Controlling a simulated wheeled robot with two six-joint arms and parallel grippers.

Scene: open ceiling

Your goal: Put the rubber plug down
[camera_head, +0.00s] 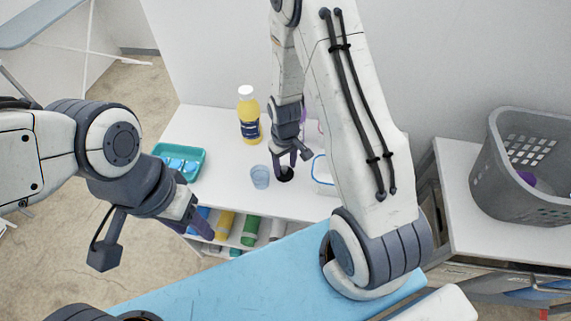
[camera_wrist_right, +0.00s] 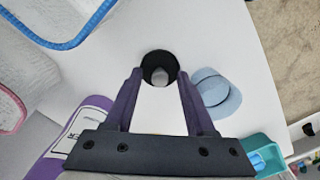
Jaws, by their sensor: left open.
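The black rubber plug (camera_head: 285,173) sits on the white tabletop (camera_head: 225,137), right of a pale blue cup (camera_head: 260,177). In the right wrist view the plug (camera_wrist_right: 158,58) is round and dark with a grey knob in its middle. My right gripper (camera_head: 289,159) is just above it, pointing down. My left gripper (camera_head: 199,222) is open and empty in front of the table's left part, away from the plug.
A yellow bottle (camera_head: 249,118) stands behind the cup. A teal tray (camera_head: 180,160) is at the left, and a blue-rimmed clear container (camera_head: 322,172) is close on the right. A grey basket (camera_head: 520,165) stands on the right-hand surface. Bottles fill the shelf below.

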